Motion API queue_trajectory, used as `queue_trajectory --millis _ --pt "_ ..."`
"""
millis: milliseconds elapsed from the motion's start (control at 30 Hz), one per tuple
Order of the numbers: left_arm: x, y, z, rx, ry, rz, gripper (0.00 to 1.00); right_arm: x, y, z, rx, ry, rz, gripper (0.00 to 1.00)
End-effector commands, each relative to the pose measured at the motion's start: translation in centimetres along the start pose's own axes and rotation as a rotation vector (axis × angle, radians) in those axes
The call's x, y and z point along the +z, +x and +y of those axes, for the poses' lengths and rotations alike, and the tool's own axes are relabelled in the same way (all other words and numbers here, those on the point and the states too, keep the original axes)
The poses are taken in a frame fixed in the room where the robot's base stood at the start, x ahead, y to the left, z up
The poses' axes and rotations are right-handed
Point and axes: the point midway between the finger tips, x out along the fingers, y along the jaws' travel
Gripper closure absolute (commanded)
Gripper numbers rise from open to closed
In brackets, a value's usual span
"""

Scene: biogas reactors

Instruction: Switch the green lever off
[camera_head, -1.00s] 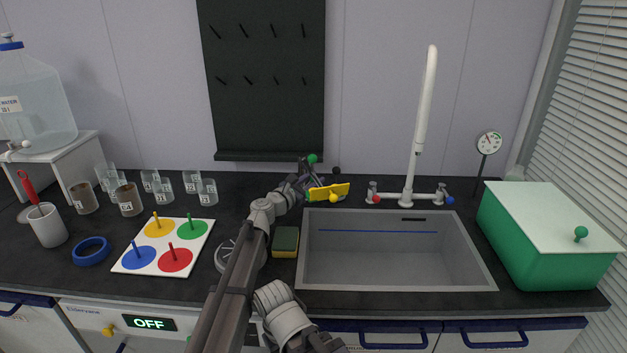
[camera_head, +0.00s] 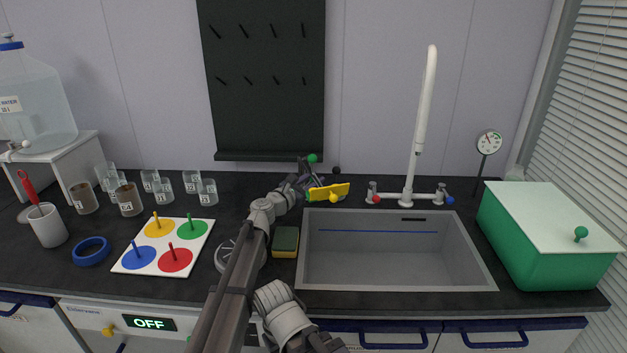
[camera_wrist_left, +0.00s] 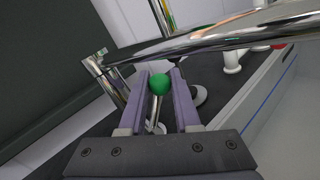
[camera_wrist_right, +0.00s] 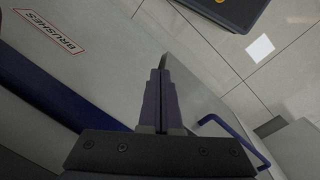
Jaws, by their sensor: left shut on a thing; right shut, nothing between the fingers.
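The green lever shows in the left wrist view as a round green knob (camera_wrist_left: 160,84) on a thin metal rod. The knob sits between the two purple fingers of my left gripper (camera_wrist_left: 160,90), which is shut on it. In the head view my left gripper (camera_head: 306,183) is at the back of the counter, left of the sink. A green ball (camera_head: 312,158) shows just above it there; my gripper hides much of the metalwork around it. My right gripper (camera_wrist_right: 160,100) is shut and empty, low in front of the cabinets.
A yellow handle (camera_head: 330,191) is close right of my left gripper. Shiny pipes (camera_wrist_left: 220,38) cross close above its fingers. The sink (camera_head: 395,275) lies to the right. A sponge (camera_head: 285,240) and a white board (camera_head: 130,262) with coloured discs lie nearer and left.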

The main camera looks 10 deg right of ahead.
Motion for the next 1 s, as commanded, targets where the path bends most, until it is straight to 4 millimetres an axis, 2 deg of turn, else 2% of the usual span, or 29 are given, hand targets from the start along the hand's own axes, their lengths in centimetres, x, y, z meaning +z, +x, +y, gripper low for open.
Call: queue_trajectory --millis 233,533,933,967,1000 --pt "-0.1 -0.1 0.1 0.002 -0.009 -0.005 1.00 0.0 0.2 0.0 0.000 0.000 0.000 1.00" --pt "0.0 -0.7 1.0 0.037 -0.170 -0.113 1.00 -0.1 2.3 -0.2 0.000 0.000 0.000 1.00" --pt "0.4 -0.8 1.3 0.043 -0.203 -0.136 1.00 -0.1 2.3 -0.2 0.000 0.000 0.000 1.00" --pt "0.4 -0.8 1.3 0.043 -0.203 -0.136 0.67 -0.1 2.3 -0.2 0.000 0.000 0.000 1.00" --pt "0.3 -0.8 1.3 0.043 -0.203 -0.135 0.62 -0.1 2.3 -0.2 0.000 0.000 0.000 1.00"
